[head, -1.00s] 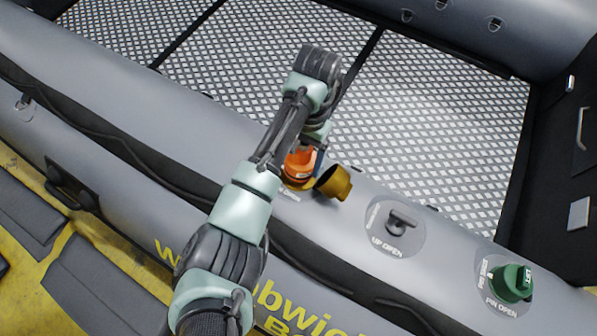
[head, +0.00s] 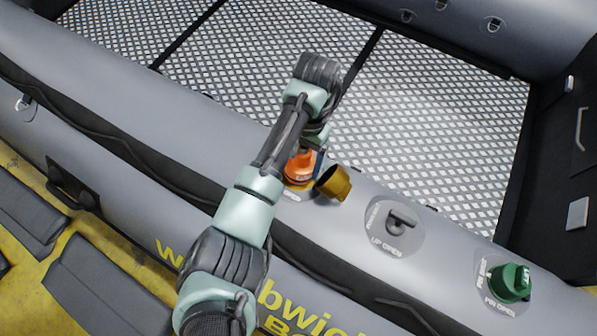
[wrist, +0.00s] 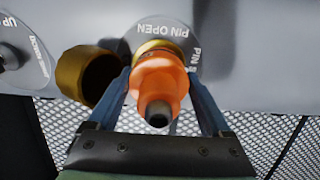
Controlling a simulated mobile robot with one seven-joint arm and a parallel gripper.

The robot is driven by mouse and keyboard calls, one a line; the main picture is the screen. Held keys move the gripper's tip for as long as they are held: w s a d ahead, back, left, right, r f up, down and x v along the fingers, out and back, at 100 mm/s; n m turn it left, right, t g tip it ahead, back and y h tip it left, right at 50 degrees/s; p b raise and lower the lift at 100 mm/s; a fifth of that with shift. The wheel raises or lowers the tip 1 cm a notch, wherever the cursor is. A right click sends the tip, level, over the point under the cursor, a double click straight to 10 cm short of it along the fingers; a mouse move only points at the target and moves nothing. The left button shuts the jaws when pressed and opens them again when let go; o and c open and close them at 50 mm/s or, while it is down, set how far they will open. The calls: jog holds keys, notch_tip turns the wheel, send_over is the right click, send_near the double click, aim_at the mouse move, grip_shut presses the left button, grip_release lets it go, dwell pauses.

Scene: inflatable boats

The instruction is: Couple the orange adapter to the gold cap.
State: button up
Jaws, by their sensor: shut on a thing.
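The orange adapter (wrist: 159,82) is between the two blue fingers of my gripper (wrist: 160,100) in the wrist view, with its dark open end facing the camera. My gripper is shut on it. The adapter sits over a gold ring (wrist: 158,47) at the valve plate marked PIN OPEN. In the head view the adapter (head: 299,168) is partly hidden by my arm. A gold cup-shaped cap (head: 334,183) hangs open and tilted beside it; it also shows in the wrist view (wrist: 88,75) to the left. The contact between adapter and gold ring is partly hidden.
On the same grey tube (head: 150,130), a black valve (head: 400,221) marked UP OPEN and a green-capped valve (head: 510,283) stand to the right. Diamond-pattern floor panels (head: 430,120) lie behind. A dark transom (head: 560,160) is at the right.

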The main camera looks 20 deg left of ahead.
jog(key=shift+x, duration=0.8)
dwell(0.5)
jog(key=shift+r+m+p, duration=0.1)
jog(key=shift+m+p, duration=0.2)
jog(key=shift+m, duration=0.5)
jog(key=shift+m+p, duration=0.35)
jog(key=shift+m, duration=0.95)
jog(key=shift+m+p, duration=0.5)
jog(key=shift+m, duration=0.6)
jog(key=shift+f+m, duration=0.2)
jog(key=shift+m, duration=0.7)
